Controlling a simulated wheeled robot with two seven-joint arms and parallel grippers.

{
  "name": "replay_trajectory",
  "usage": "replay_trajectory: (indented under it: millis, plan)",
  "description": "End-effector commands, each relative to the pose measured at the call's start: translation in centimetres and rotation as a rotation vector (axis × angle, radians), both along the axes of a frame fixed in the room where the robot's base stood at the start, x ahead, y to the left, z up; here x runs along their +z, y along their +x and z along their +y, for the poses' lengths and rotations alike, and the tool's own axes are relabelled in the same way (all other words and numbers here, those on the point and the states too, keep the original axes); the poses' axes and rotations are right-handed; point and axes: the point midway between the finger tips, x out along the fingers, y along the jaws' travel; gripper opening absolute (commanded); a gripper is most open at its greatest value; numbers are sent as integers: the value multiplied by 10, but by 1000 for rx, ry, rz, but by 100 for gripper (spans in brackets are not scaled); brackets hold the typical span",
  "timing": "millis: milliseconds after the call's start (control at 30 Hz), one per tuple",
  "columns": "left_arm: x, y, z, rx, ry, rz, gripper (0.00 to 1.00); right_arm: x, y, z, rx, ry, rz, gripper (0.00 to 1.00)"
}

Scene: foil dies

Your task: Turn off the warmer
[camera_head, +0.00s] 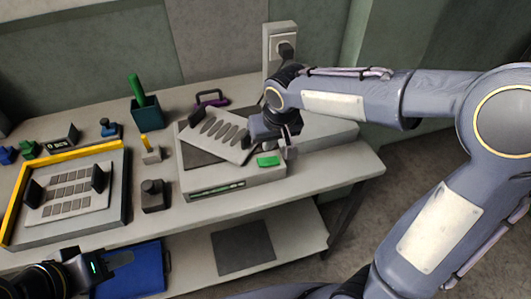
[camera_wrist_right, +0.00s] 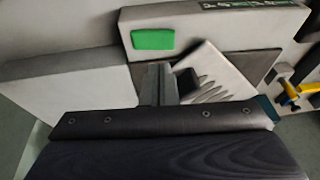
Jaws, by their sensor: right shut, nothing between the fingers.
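The warmer (camera_head: 240,187) is a light grey box near the front of the table, with green lit marks on its front face. A green switch (camera_head: 267,161) sits at the right of its top. A die plate with dark slots (camera_head: 218,136) lies tilted on the warmer's dark top. My right gripper (camera_head: 291,152) is shut and empty, just right of the green switch. In the right wrist view, the fingertips (camera_wrist_right: 158,80) are apart from the green switch (camera_wrist_right: 153,39) in the picture. My left gripper (camera_head: 122,259) is at the lower left, away from the warmer; its finger gap is unclear.
A yellow-edged tray (camera_head: 124,190) holds a plate of dark squares at left. A dark stamp-like block (camera_head: 154,196), a small block with a yellow pin (camera_head: 151,150) and a green-handled cup (camera_head: 145,112) stand left of the warmer. A wall socket (camera_head: 280,45) is behind.

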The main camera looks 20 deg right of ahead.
Motion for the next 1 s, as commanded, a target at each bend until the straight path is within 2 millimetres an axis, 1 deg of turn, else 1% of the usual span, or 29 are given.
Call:
replay_trajectory:
  millis: [33, 100, 200, 300, 433, 700, 767, 900, 1000]
  plan:
    - [0, 0, 0, 0, 0, 0, 36, -10, 1, 1, 0, -1, 5, 0]
    - [1, 0, 0, 0, 0, 0, 36, -21, 0, 3, 1, -2, 6, 0]
    - [1, 0, 0, 0, 0, 0, 36, -33, 1, 6, 1, -1, 3, 0]
    - [1, 0, 0, 0, 0, 0, 36, -40, 1, 8, 0, 0, 2, 0]
    - [2, 0, 0, 0, 0, 0, 36, -43, 1, 9, -1, 0, -1, 0]
    - [1, 0, 0, 0, 0, 0, 36, -44, 1, 9, 0, 0, -1, 0]
    - [-1, 0, 0, 0, 0, 0, 36, -45, 1, 10, 2, -7, -1, 0]
    - [-19, 0, 0, 0, 0, 0, 36, -57, 0, 16, 10, -85, -1, 0]
    - [-13, 0, 0, 0, 0, 1, 36, -51, 0, 13, 0, -92, 1, 0]
